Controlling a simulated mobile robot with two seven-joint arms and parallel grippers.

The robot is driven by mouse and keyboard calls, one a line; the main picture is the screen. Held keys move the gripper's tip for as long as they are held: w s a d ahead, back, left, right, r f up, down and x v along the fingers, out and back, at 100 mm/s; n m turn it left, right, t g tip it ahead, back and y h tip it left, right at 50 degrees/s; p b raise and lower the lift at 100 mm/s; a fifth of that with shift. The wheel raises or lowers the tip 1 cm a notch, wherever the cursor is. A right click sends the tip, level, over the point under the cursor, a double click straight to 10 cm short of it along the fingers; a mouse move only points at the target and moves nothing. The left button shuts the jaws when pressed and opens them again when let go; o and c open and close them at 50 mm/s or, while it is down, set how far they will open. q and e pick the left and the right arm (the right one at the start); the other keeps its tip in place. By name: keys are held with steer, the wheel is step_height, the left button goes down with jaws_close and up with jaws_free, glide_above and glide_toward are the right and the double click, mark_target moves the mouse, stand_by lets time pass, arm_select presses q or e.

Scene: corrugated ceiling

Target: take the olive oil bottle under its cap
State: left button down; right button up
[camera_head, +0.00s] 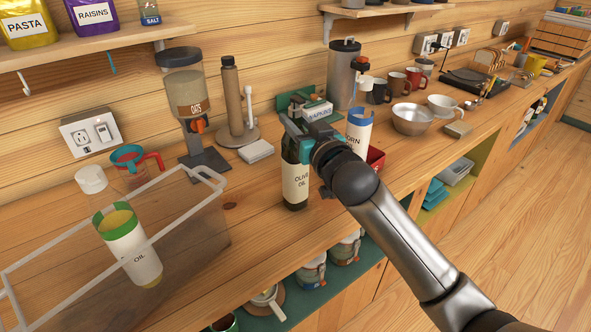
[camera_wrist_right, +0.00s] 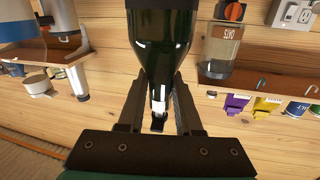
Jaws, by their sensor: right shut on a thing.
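The dark green olive oil bottle (camera_head: 296,183) stands upright on the wooden counter, its pale label facing out. My right gripper (camera_head: 300,135) comes in from the right at the bottle's top and is shut on its neck. The arm and gripper hide the cap in the head view. In the right wrist view the dark bottle (camera_wrist_right: 163,40) fills the upper middle, and its neck runs between the two dark fingers of my right gripper (camera_wrist_right: 158,98). My left gripper is not in view.
A corn package (camera_head: 358,130) and a red container (camera_head: 375,160) stand close to the right. An oats dispenser (camera_head: 190,105) and a paper towel holder (camera_head: 237,105) stand behind. Bare counter lies left of the olive oil.

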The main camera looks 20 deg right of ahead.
jaws_close()
stand_by(0.8)
steer(key=shift+r, duration=0.15)
